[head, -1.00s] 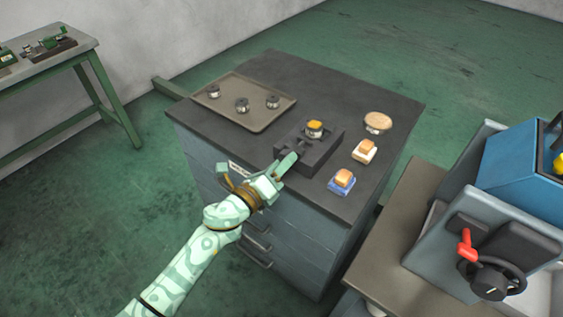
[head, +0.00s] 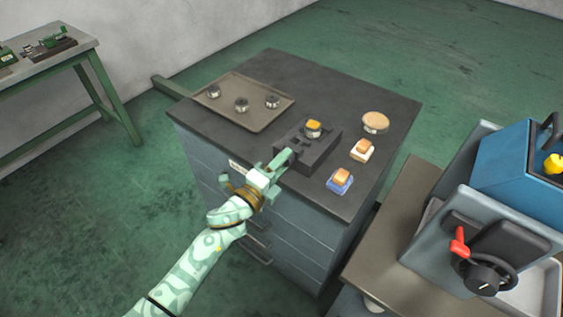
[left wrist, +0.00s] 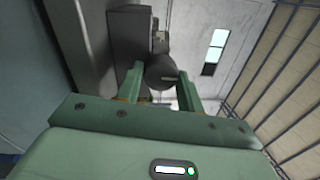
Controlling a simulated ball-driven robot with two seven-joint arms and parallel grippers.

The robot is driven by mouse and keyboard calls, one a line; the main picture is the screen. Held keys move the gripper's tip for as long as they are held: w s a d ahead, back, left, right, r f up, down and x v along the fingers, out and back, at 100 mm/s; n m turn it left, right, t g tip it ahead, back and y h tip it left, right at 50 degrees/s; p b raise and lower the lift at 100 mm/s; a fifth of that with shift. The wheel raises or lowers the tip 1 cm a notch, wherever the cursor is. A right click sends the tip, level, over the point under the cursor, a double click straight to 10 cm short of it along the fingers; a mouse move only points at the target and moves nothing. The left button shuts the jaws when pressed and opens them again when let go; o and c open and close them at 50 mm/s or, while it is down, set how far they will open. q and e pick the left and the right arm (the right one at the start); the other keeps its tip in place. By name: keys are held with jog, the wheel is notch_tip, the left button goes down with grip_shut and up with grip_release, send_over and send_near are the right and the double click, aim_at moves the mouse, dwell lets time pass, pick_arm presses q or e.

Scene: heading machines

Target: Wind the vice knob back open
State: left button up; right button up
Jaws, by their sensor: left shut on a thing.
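The dark vice (head: 318,147) sits near the front edge of the cabinet top, with a round part with an orange-yellow top (head: 313,127) in it. My left gripper (head: 286,157) is at the vice's front end, where the knob is. In the left wrist view the round dark knob (left wrist: 161,72) shows between the two green fingers (left wrist: 160,88), with the vice body (left wrist: 128,40) beyond it. The fingers are shut on the knob. In the head view the knob is hidden by the gripper. My right gripper is not in view.
A tray (head: 262,122) with several small round parts lies at the back left of the cabinet top. A round tan-topped thing (head: 375,122) and two small brushes or blocks (head: 362,150) (head: 340,181) stand right of the vice. A machine with a red-handled wheel (head: 485,272) stands at the right.

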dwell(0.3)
pick_arm(q)
jog(key=o, duration=1)
jog(key=shift+a, duration=0.1)
jog(key=p+v, duration=0.1)
jog(key=v, duration=1.5)
jog(key=shift+s, duration=0.1)
jog(key=shift+n, duration=0.3)
